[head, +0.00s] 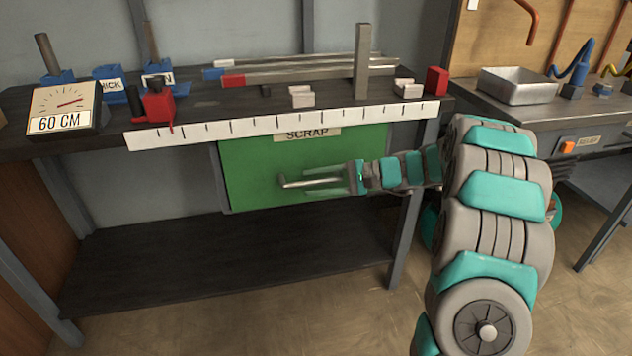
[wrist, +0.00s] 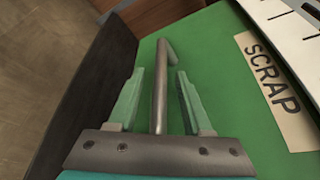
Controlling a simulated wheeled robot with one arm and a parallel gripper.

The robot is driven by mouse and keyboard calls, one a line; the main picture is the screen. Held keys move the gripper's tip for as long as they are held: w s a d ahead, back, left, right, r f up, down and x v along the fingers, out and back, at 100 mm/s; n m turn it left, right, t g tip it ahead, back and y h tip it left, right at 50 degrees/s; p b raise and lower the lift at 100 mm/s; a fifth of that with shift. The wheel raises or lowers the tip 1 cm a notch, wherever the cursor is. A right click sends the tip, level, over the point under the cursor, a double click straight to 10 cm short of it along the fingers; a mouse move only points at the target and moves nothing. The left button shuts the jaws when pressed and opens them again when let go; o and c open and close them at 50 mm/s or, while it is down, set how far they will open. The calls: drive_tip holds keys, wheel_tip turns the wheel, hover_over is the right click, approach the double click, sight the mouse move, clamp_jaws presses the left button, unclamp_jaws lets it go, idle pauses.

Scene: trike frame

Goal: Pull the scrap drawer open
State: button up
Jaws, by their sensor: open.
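The scrap drawer (head: 250,173) has a green front under the bench top, with a label (head: 307,134) reading SCRAP. It looks shut. Its grey bar handle (head: 305,183) sticks out on the front. My gripper (head: 322,180) reaches in from the right with its fingers at the handle. In the wrist view, the handle (wrist: 160,90) runs between the two open fingers of my gripper (wrist: 157,98), with a gap on each side. The green front (wrist: 220,75) and the label (wrist: 272,85) show there too.
A dark lower shelf (head: 230,255) lies below the drawer. A bench leg (head: 408,225) stands near my arm.

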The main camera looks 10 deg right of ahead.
drive_tip(key=shift+c, duration=0.2)
clamp_jaws()
idle(1.1)
